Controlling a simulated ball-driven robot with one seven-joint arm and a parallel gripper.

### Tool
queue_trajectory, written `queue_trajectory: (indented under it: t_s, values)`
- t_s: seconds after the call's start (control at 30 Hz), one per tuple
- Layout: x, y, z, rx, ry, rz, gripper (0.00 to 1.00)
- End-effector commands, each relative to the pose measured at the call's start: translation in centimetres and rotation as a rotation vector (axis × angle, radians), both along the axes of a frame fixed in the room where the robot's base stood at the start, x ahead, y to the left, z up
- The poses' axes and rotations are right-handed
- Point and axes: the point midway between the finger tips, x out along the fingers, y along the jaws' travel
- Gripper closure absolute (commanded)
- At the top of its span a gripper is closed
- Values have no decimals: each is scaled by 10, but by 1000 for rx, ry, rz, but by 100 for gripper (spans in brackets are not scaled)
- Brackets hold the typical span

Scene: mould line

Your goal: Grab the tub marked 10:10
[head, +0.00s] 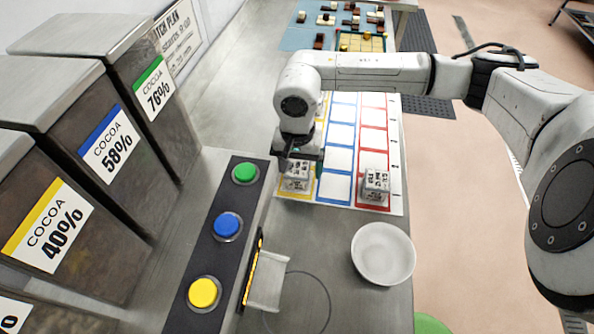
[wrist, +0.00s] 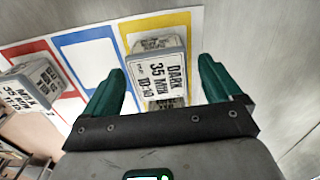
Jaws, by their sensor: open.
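A small tub (wrist: 157,75) with a white label stands in the yellow-framed column of the mat. In the wrist view the label reads DARK, 35 MIN and a time that looks like 10:40 or 10:10; the small digits are unclear. In the head view this tub (head: 296,183) is partly hidden under my gripper (head: 299,160). My gripper (wrist: 160,72) is open and empty, its green fingers either side of the tub in the wrist view, apart from it. A second tub (head: 376,184) stands in the red column; it also shows in the wrist view (wrist: 32,88), its time unreadable.
A white bowl (head: 383,253) stands in front of the mat (head: 340,135). A panel with green (head: 245,173), blue and yellow buttons lies left, beside tall cocoa bins (head: 108,150). A tray of chocolate pieces (head: 345,25) is at the back. Most mat squares are empty.

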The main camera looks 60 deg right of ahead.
Motion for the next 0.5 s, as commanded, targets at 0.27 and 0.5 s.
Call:
queue_trajectory:
  t_s: [0.27,0.5]
  values:
    - [0,0,-24,0,-1,0,8]
    - [0,0,-24,-1,-1,1,13]
